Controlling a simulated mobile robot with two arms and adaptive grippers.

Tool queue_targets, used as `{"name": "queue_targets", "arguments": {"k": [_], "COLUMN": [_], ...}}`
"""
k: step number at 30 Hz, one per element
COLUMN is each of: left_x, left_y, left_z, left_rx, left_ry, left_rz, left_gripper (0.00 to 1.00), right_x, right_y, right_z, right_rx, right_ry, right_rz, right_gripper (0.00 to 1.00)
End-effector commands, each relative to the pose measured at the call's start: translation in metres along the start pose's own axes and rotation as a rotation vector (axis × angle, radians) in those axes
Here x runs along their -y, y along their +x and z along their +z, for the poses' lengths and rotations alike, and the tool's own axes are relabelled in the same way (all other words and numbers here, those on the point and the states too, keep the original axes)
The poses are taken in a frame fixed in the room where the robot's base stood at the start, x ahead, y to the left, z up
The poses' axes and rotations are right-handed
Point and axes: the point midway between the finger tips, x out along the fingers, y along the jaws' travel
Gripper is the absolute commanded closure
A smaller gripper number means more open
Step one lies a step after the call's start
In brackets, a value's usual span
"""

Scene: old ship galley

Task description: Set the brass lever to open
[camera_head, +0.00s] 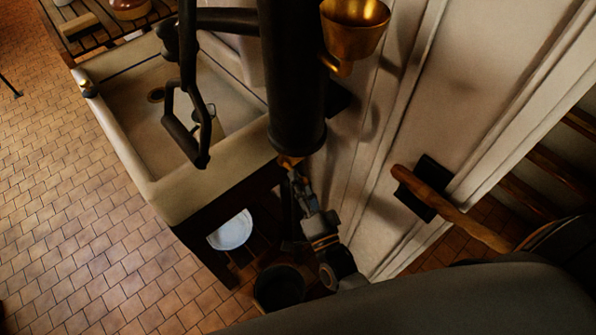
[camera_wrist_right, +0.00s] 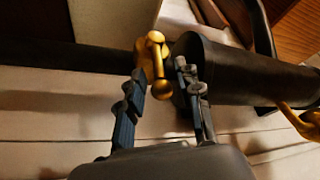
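The brass lever (camera_wrist_right: 157,62) shows in the right wrist view on a dark pipe, beside the end of a thick black cylinder. It has a short arm with a round knob at its end. In the head view only a small bit of brass (camera_head: 290,161) shows below the cylinder. My right gripper (camera_wrist_right: 163,78) is open, with a finger on each side of the lever. I cannot tell whether either finger touches it. In the head view my right gripper (camera_head: 297,177) is just under the cylinder's lower end. My left gripper is not in view.
The black cylinder (camera_head: 292,80) stands upright against the pale panelled wall, with a brass cup (camera_head: 354,24) at right. A stone sink (camera_head: 190,190) is at left, with a dark handle (camera_head: 190,75) above it. A white bowl (camera_head: 231,231) and dark bucket (camera_head: 279,288) are below.

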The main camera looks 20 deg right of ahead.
Motion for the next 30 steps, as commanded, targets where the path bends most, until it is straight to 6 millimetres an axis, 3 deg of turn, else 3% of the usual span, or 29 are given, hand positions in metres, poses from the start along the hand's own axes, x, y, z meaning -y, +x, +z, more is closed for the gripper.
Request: {"name": "queue_targets", "arguments": {"k": [6, 14, 20, 30], "left_x": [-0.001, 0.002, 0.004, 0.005], "left_y": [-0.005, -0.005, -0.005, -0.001], "left_z": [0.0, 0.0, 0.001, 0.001], "left_rx": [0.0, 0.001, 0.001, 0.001], "left_ry": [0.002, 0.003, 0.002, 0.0], "left_rz": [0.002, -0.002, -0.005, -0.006], "left_gripper": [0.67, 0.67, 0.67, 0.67], "right_x": [0.0, -0.001, -0.001, -0.002], "right_y": [0.016, 0.017, 0.017, 0.017], "right_z": [0.0, 0.0, 0.0, 0.001], "right_rx": [0.001, 0.001, 0.001, -0.002], "right_ry": [-0.001, -0.001, -0.001, 0.001], "right_rz": [0.001, 0.001, 0.001, -0.003], "right_gripper": [0.65, 0.65, 1.0, 1.0]}}
